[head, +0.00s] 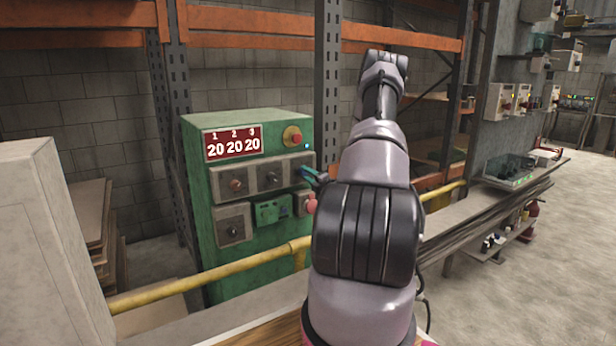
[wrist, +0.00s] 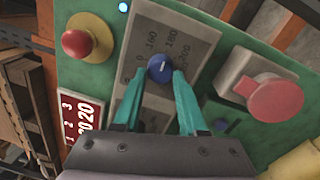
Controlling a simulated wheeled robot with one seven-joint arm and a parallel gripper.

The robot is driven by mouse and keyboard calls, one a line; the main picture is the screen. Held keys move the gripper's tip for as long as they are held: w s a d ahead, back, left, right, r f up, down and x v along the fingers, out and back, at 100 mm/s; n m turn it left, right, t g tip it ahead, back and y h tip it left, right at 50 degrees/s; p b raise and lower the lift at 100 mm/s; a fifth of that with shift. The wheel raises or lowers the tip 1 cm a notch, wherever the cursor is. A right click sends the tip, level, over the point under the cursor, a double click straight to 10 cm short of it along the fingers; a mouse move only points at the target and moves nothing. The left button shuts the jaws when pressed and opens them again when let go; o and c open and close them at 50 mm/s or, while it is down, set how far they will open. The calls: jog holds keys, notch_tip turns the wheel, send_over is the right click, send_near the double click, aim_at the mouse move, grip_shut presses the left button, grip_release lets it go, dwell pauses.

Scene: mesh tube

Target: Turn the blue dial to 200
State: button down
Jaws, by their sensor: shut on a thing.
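The blue dial (wrist: 160,68) sits on a grey plate (wrist: 150,38) whose readable marks include 0, 160, 180 and 200. A pale line crosses the dial's face; its exact reading is too small to tell. My gripper (wrist: 159,76) has its teal fingers shut on the dial, one on each side. In the head view my gripper (head: 312,175) reaches the right side of the green cabinet (head: 200,240), and my arm hides the dial. The red display (head: 233,143) shows 20 under each of 1, 2 and 3.
A red button on a yellow base (wrist: 76,43) and a large pinkish-red button (wrist: 275,98) flank the dial plate. A small blue light (wrist: 122,7) is near its corner. A yellow rail (head: 210,275) runs before the cabinet. Other knobs (head: 236,185) are left of my gripper.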

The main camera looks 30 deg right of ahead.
jog(key=m, duration=0.4)
jog(key=shift+m, duration=0.4)
jog(key=shift+s+r+m+h, duration=0.1)
jog(key=shift+m+h, duration=0.2)
jog(key=shift+m, duration=1.8)
jog(key=shift+c, duration=2.3)
grip_release()
jog(key=s, duration=1)
jog(key=shift+s+f, duration=0.2)
jog(key=shift+s, duration=0.15)
